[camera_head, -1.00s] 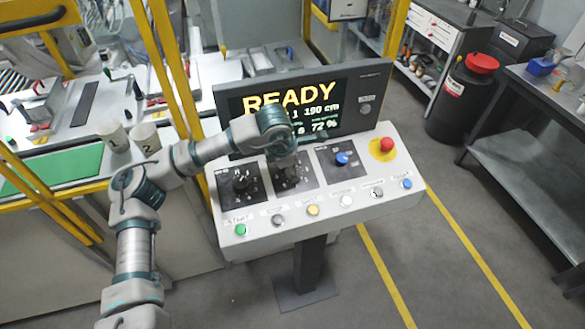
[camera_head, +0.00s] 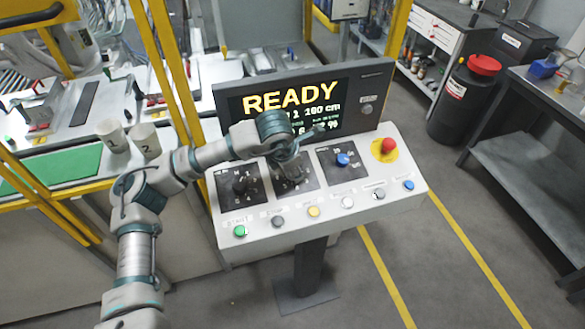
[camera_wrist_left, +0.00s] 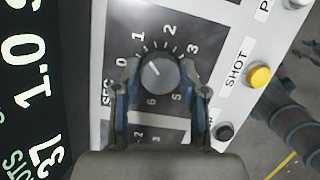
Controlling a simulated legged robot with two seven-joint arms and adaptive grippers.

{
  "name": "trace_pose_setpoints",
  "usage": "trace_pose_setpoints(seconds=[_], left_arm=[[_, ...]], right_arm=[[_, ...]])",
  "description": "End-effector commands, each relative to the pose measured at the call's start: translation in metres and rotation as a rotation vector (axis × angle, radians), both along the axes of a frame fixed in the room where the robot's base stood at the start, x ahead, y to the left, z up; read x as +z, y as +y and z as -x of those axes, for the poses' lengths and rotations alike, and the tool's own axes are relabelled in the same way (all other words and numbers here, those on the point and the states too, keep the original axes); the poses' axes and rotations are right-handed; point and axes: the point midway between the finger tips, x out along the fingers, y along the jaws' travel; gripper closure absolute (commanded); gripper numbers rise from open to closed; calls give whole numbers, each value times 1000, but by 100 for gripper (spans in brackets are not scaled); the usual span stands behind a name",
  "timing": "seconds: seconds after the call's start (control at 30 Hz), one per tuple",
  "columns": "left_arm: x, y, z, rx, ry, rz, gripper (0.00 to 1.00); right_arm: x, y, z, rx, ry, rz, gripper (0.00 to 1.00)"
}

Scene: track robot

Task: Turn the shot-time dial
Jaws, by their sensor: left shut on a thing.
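The shot-time dial (camera_wrist_left: 158,74) is a round grey knob on a black plate marked SEC, with numbers around it. In the wrist view my left gripper (camera_wrist_left: 160,88) has one finger on each side of the knob, shut on it. The light mark on the knob's face lies toward the upper left, though its exact reading is unclear. In the head view my left gripper (camera_head: 288,176) is over the middle black plate (camera_head: 308,183) of the console and hides most of the dial. My right gripper is not in view.
The display (camera_head: 345,98) above reads READY, partly covered by my arm. A left knob (camera_head: 240,184), a blue-topped knob (camera_head: 342,160) and a red button (camera_head: 388,145) flank the dial. Several coloured buttons line the front, including a yellow one (camera_head: 314,211).

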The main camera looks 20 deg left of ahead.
Motion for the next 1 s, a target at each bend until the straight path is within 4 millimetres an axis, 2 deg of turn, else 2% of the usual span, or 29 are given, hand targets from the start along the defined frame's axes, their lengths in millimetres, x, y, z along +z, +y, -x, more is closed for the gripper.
trace_pose_setpoints(seconds=[0.07,0.1,0.17,0.47,0.57,0.67,1.0], left_arm=[[3,1,-2,3,-10,3,93],[4,1,-2,3,-10,3,48],[3,1,-2,3,-10,3,33],[3,1,0,1,-5,1,32],[9,1,2,1,-7,2,32],[23,2,7,1,-8,3,32],[91,8,31,1,-7,2,32]], right_arm=[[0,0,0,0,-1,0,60],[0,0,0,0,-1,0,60],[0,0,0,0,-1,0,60],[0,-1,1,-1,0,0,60],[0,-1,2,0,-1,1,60],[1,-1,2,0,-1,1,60],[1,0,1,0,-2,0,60]])
